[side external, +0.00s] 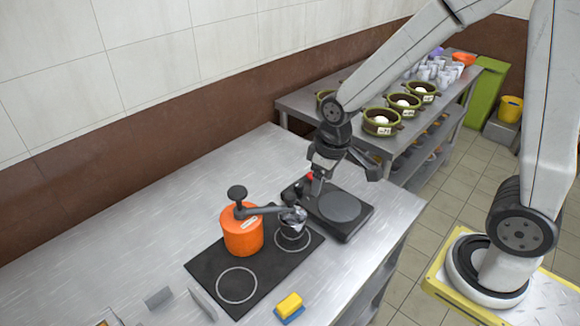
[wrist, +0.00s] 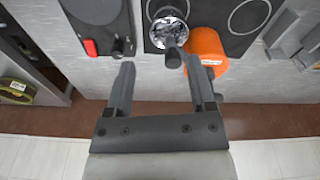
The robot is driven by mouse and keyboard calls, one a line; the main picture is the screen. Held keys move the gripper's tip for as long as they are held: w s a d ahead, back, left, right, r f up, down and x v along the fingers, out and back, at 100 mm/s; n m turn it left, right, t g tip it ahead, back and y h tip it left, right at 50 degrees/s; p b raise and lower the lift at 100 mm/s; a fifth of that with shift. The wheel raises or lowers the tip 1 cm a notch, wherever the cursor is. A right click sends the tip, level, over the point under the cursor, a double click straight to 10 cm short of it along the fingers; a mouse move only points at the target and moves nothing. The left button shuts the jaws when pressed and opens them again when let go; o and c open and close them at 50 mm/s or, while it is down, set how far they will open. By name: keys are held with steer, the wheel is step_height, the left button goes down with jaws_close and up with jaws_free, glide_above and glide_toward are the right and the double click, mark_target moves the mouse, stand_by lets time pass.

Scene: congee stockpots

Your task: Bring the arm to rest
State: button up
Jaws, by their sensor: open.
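My gripper (side external: 346,180) hangs from the arm above the steel counter, over the black single burner at the right end. In the wrist view its two fingers (wrist: 159,65) are spread apart with nothing held between them. The orange pot (side external: 242,232) stands on the black two-ring hob, left of my gripper, with a dark lid knob and a dark handle. It also shows in the wrist view (wrist: 207,45), beyond the right finger. The handle's end overlaps a shiny metal vessel (side external: 293,217) on the hob's other ring; whether they touch is unclear.
A yellow sponge (side external: 289,304) lies near the counter's front edge. Green pots (side external: 381,122) and white cups stand on the shelf table behind. The counter's left part (side external: 110,255) is mostly clear. A tiled wall runs behind.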

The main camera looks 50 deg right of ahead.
steer(key=s, duration=0.2)
steer(key=s+d+m, duration=0.1)
steer(key=s+m+t, duration=0.1)
steer(key=s, duration=0.1)
steer(key=shift+s+d+f, duration=0.2)
steer(key=shift+s+f, duration=0.05)
steer(key=shift+s, duration=0.1)
